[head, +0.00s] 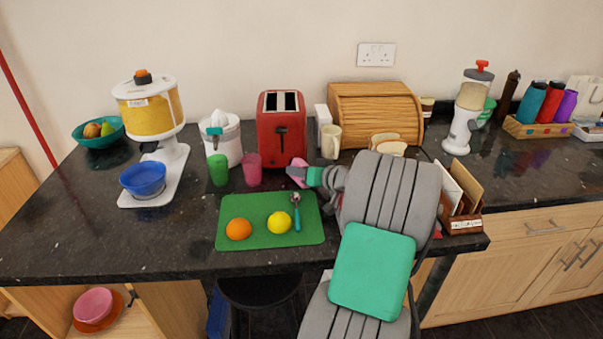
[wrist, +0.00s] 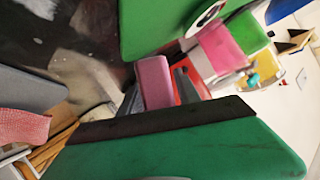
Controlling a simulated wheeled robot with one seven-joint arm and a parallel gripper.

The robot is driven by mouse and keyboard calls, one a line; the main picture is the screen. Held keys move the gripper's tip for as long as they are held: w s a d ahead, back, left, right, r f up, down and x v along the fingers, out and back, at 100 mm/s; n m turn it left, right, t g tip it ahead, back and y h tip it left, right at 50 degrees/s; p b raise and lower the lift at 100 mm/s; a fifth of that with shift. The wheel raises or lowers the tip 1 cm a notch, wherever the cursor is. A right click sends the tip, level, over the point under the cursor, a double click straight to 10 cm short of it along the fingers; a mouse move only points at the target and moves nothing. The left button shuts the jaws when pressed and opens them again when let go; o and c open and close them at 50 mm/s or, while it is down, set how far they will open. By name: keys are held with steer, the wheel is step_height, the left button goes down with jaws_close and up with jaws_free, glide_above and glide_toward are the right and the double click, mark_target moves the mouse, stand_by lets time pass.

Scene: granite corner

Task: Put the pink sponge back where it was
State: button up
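The pink sponge (wrist: 153,82) is a small pink block. In the head view the sponge (head: 297,171) shows as a pink patch at the green tip of my gripper (head: 306,175). It is over the counter, in front of the red toaster (head: 282,130) and right of the pink cup (head: 252,169). I cannot tell how high it is. My arm hides part of the counter behind it.
A green cutting board (head: 262,238) with an orange, a lemon and a teal-handled tool lies in front. A green cup (head: 218,169) stands left of the pink cup. A wooden rack (head: 462,224) is right of my arm.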

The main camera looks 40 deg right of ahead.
jaws_close()
stand_by(0.4)
